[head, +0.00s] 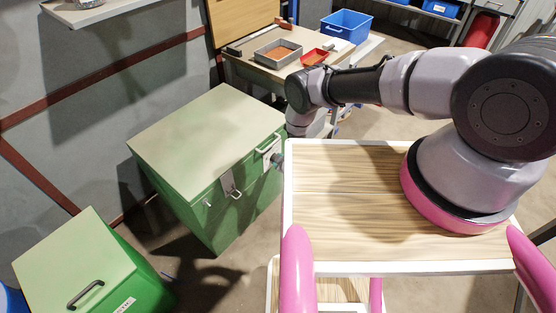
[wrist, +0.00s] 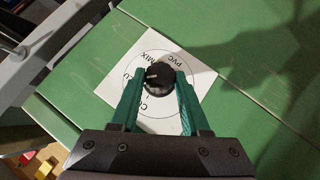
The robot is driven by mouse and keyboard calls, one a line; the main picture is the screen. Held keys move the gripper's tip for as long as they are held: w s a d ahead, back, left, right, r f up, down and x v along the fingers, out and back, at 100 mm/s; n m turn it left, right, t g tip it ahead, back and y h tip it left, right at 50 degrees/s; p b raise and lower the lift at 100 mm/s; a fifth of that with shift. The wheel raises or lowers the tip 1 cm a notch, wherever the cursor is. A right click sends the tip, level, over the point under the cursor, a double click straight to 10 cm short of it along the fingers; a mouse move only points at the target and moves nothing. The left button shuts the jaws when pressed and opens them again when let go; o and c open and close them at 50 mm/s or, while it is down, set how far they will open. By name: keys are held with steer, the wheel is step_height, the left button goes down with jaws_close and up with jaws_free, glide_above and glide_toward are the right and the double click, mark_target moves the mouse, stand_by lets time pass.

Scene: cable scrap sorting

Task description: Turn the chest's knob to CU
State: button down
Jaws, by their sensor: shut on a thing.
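The green chest (head: 225,200) with a pale lid stands left of my column in the head view, its lid down. In the wrist view, a black round knob (wrist: 159,79) sits on a white dial card (wrist: 186,60) on the chest's green face. The card carries a ring with the words MIX, PVC and CU; CU is at the lower left, partly behind a finger. A pale mark on the knob points leftward; its exact setting is hard to tell. My gripper (wrist: 160,82) is shut on the knob, one green finger on each side. The knob is hidden in the head view.
A smaller green box (head: 75,262) with a handle stands at the lower left. Latches and a handle project from the chest's front.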

steer(key=shift+s+f+n+t+h, duration=0.15)
steer(key=shift+n+t+h, duration=0.35)
steer(key=shift+t, duration=0.3)
steer(key=shift+c, duration=1.9)
jaws_free()
steer(key=shift+a, duration=0.1)
steer(key=v, duration=1)
steer(key=shift+s, duration=0.35)
